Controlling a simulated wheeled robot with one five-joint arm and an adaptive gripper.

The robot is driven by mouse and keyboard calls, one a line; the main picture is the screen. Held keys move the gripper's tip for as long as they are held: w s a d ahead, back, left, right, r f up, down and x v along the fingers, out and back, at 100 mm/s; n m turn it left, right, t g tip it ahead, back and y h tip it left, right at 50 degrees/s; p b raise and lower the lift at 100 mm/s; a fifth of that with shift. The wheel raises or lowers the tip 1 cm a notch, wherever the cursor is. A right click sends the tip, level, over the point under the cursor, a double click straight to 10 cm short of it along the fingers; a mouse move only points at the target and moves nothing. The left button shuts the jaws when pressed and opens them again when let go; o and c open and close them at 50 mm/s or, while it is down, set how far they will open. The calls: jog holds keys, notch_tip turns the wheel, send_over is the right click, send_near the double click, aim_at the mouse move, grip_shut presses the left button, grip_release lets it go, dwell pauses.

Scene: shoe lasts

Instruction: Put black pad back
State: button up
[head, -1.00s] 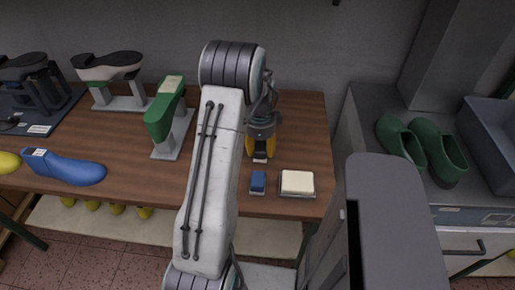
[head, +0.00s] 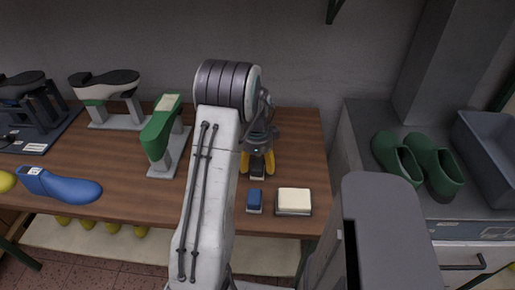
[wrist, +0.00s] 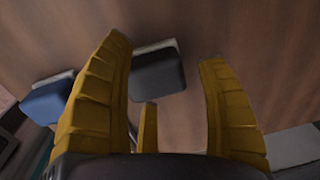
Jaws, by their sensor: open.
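The black pad (head: 257,172) lies on the wooden bench, on a light base, below my gripper (head: 257,163). In the wrist view the black pad (wrist: 158,74) shows between the yellow fingers, nearer the left one. My gripper (wrist: 165,55) is open and holds nothing. I cannot tell whether a finger touches the pad. A blue pad (head: 255,200) on a similar light base lies just in front of the black one; it also shows in the wrist view (wrist: 48,100), outside the left finger.
A cream pad (head: 293,201) on a dark-edged base lies right of the blue pad. A green last on a stand (head: 163,135) and a blue last (head: 62,187) stand to the left. Green clogs (head: 418,160) and a grey bin (head: 486,150) sit on the right-hand counter.

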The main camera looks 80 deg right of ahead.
aim_at(257, 164)
jog(key=r, duration=0.8)
jog(key=shift+a+r, duration=0.3)
jog(key=w+a+r+n+b, duration=0.1)
jog(key=w+a+r+n, duration=0.25)
jog(key=w, duration=0.45)
jog(key=w+a+r+n+b, duration=0.1)
jog(key=w+a+r+n, duration=0.2)
jog(key=w+a+n, duration=0.3)
jog(key=w+a+r+n+t, duration=0.1)
jog(key=w+a+r+n, duration=0.2)
jog(key=w+a+n, duration=0.6)
jog(key=s+a+f+n+t, duration=0.1)
jog(key=a+n, duration=0.7)
jog(key=a, duration=0.5)
jog(key=s+a+f+n+t, duration=0.1)
jog(key=a+n, duration=0.7)
jog(key=a, duration=0.6)
jog(key=shift+s+n+t+y, duration=0.3)
jog(key=shift+n+y, duration=0.05)
jog(key=shift+y, duration=0.05)
